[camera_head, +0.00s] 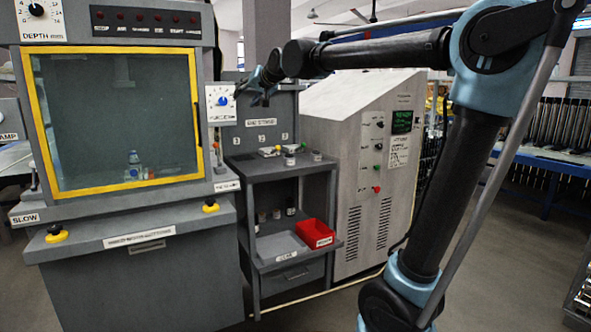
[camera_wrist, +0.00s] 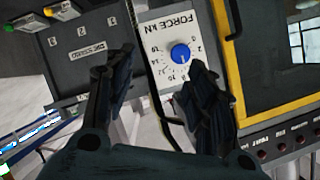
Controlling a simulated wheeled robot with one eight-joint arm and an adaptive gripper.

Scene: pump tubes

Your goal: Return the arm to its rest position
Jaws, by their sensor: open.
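My arm reaches from the right side of the head view leftward, with its elbow raised. The force dial (camera_wrist: 179,53), a white plate with a blue knob, lies beyond the fingertips. It also shows in the head view (camera_head: 221,104), just left of my gripper.
A press cabinet (camera_head: 30,130) with a yellow-framed window stands left. The shelf stand (camera_head: 262,172) holds small parts, and a red bin (camera_head: 315,233) sits on its lower shelf. A grey control cabinet (camera_head: 350,200) stands close behind my arm. Floor (camera_head: 540,240) shows at the right.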

